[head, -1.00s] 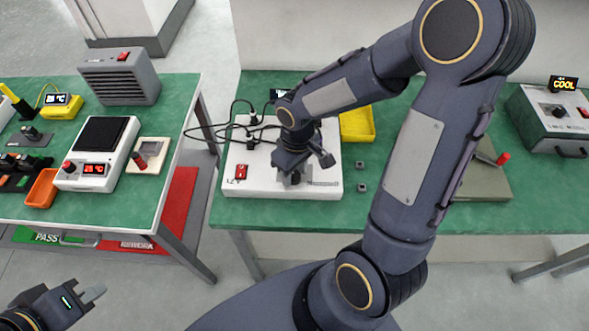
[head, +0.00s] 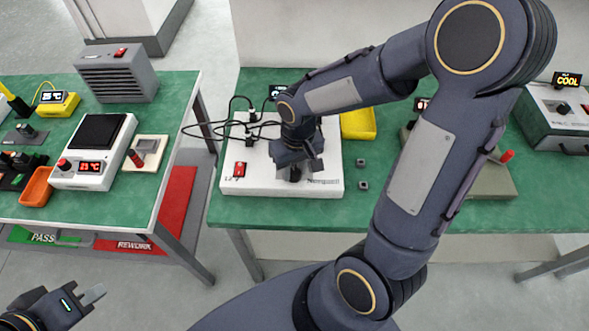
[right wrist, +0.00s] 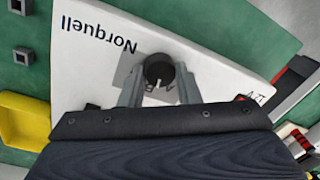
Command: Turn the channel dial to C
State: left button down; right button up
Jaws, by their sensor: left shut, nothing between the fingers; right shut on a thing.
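The channel dial (right wrist: 158,70) is a dark round knob with a white pointer mark, on a grey plate of the white Norquell unit (head: 240,182). In the right wrist view the mark points toward the bottom of the picture. My left gripper (head: 96,294) is shut and empty at the lower left, away from the tables.
The unit has a red switch (head: 239,169) and black cables plugged in on top. A yellow tray (head: 358,123) and two small dark blocks (head: 361,163) lie to its right. Another box with a red-tipped lever (head: 507,156) is partly behind my right arm. A second table stands left.

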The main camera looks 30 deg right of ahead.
aim_at(297, 173)
jog(key=m+b, duration=0.1)
jog(key=m, duration=0.4)
jog(key=shift+m+b, duration=0.3)
jog(key=m+b, duration=0.1)
jog(key=m, duration=0.4)
jog(key=shift+r+m+t, duration=0.1)
jog(key=shift+m+t, duration=0.2)
jog(key=o, duration=1)
jog(key=shift+c, duration=0.2)
jog(key=r, duration=0.5)
jog(key=r+p, duration=0.1)
jog(key=r, duration=0.1)
jog(key=shift+s+d+r, duration=0.1)
jog(key=shift+s+r, duration=0.15)
jog(key=shift+r, duration=0.1)
